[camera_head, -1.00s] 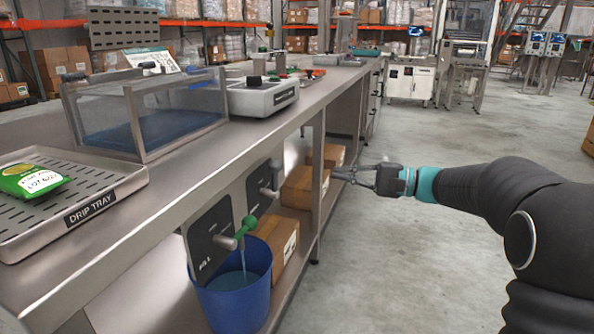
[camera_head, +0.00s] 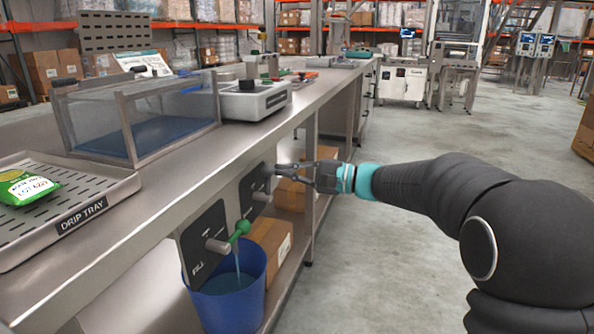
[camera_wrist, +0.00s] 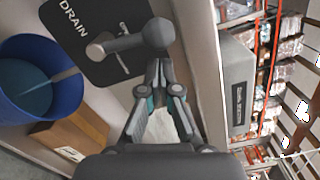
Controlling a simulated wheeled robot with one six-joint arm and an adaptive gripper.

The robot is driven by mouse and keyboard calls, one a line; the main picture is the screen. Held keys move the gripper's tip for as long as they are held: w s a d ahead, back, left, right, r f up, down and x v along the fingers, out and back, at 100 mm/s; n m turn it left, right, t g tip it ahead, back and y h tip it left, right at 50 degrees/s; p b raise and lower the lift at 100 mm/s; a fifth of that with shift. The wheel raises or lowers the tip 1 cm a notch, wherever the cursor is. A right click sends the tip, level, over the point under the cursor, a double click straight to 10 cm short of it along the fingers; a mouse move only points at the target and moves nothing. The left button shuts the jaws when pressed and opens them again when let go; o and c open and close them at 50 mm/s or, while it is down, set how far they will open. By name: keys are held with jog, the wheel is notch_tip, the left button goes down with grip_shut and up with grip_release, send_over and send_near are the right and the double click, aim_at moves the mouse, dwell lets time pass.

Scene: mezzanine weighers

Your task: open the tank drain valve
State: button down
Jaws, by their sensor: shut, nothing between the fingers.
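The drain valve (camera_wrist: 130,44) has a grey lever with a round knob on a dark plate marked DRAIN (camera_wrist: 85,50). The plate also shows in the head view (camera_head: 247,208), with the valve partly behind my gripper. The lever points right in the wrist view. My gripper (camera_wrist: 160,66) is shut and empty, its fingertips right at the knob; I cannot tell whether they touch it. In the head view my gripper (camera_head: 279,171) reaches in from the right at the bench front. The clear tank (camera_head: 125,95) with blue liquid stands on the bench above.
Beside it is a FILL plate (camera_head: 196,262) whose valve has a green handle (camera_head: 241,230). A stream runs there into a blue bucket (camera_head: 245,300). Cardboard boxes (camera_head: 272,245) sit under the bench. A bench leg (camera_head: 310,180) stands close to my gripper.

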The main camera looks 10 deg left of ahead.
jog(key=shift+s+r, duration=0.1)
jog(key=shift+s, duration=0.15)
jog(key=shift+s+b, duration=0.15)
jog(key=shift+b, duration=0.25)
jog(key=n+b, duration=0.1)
jog(key=s+n+b, duration=0.1)
jog(key=b, duration=0.1)
jog(key=shift+s+a+r+b, duration=0.2)
jog(key=shift+r+b, duration=0.1)
